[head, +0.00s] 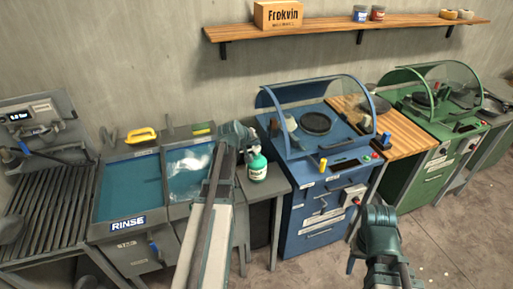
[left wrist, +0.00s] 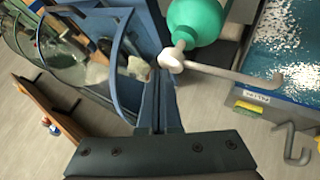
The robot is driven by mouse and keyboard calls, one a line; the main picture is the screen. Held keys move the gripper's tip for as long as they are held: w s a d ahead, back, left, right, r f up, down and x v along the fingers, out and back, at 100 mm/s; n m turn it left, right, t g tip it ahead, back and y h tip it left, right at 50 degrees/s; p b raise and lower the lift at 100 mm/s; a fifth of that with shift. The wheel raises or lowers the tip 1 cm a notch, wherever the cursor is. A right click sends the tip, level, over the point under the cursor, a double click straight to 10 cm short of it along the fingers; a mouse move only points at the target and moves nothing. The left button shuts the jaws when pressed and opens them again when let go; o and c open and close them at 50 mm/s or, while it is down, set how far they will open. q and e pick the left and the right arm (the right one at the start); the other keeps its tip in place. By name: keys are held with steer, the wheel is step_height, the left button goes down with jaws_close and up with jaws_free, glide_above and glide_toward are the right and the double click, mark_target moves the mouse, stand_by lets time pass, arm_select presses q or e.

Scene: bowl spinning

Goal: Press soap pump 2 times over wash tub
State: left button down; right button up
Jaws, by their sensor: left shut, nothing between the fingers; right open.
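The soap pump bottle (head: 258,168), green with a white label, stands on the grey ledge right of the wash tub. In the left wrist view, the green bottle (left wrist: 196,20) has a pale pump head (left wrist: 171,60) and a long spout pointing toward the wash tub. The wash tub (head: 169,212) holds blue water with white suds; its water also shows in the left wrist view (left wrist: 290,45). My left gripper (head: 246,134) is shut and empty, its fingertips (left wrist: 158,72) close beside the pump head; contact is unclear. My right gripper (head: 376,208) is open, low at the right, away from the bottle.
A rinse tub (head: 128,188) adjoins the wash tub on the left, with a yellow brush (head: 141,135) behind it. A blue machine with a clear hood (head: 318,150) stands right of the bottle. A wooden worktop (head: 402,134) and a green machine (head: 430,150) follow. The front floor is mostly clear.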

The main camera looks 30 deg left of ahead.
arm_select(q)
steer(key=shift+f+b, duration=0.7)
steer(key=shift+f, duration=0.05)
stand_by(0.6)
stand_by(0.3)
steer(key=shift+r+p, duration=1.3)
step_height(320, 180, up, 5)
steer(key=p, duration=0.5)
